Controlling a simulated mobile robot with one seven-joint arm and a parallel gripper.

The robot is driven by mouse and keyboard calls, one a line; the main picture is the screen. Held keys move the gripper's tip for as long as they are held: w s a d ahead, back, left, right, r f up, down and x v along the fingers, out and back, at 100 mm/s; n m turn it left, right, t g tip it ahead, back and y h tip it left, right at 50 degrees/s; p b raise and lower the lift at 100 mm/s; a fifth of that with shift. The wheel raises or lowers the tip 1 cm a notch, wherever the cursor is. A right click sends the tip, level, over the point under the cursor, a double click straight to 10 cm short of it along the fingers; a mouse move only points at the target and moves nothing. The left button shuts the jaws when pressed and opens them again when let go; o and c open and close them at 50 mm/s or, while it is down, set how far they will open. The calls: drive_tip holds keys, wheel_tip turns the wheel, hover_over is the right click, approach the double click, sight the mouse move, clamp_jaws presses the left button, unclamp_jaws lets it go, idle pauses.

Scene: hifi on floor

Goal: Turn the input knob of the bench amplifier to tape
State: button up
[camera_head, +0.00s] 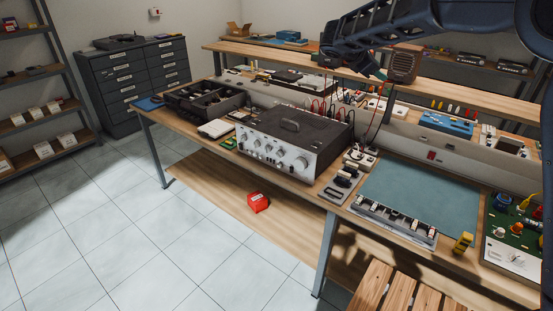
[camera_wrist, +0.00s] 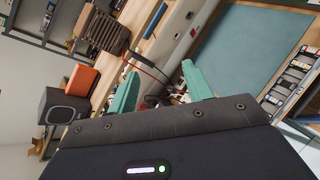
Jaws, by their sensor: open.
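The bench amplifier (camera_head: 290,143) stands on the workbench in the head view. It has a dark top and a silver front panel with several knobs (camera_head: 268,150). The knob labels are too small to read, so I cannot tell which one is the input knob or where it points. My gripper shows in the wrist view (camera_wrist: 160,88) with two teal fingers spread apart and nothing between them. My arm reaches in at the top right of the head view, well above the bench and apart from the amplifier. The amplifier's front is not visible in the wrist view.
A blue-green mat (camera_head: 420,195) lies right of the amplifier. A black divided tray (camera_head: 205,100) stands to its left. A brown speaker (camera_head: 404,66) sits on the raised shelf. A red box (camera_head: 257,202) lies below the bench. The floor in front is clear at left; a wooden slatted seat (camera_head: 400,288) stands at right.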

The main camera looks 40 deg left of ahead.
drive_tip(key=s+a+f+n+t+y, duration=0.25)
drive_tip(key=s+a+n+t, duration=0.2)
drive_tip(key=s+a, duration=1)
drive_tip(key=s+a+f+n+t+y, duration=0.1)
drive_tip(key=s+a+n+t+y, duration=0.3)
drive_tip(key=s+a, duration=1)
drive_tip(key=n+g+h, duration=0.1)
drive_tip(key=g, duration=0.1)
approach(277, 156)
drive_tip(key=shift+t, duration=0.25)
drive_tip(key=w, duration=0.8)
drive_tip(key=shift+w+d+r, duration=0.1)
drive_tip(key=shift+d, duration=0.2)
drive_tip(key=c, duration=1)
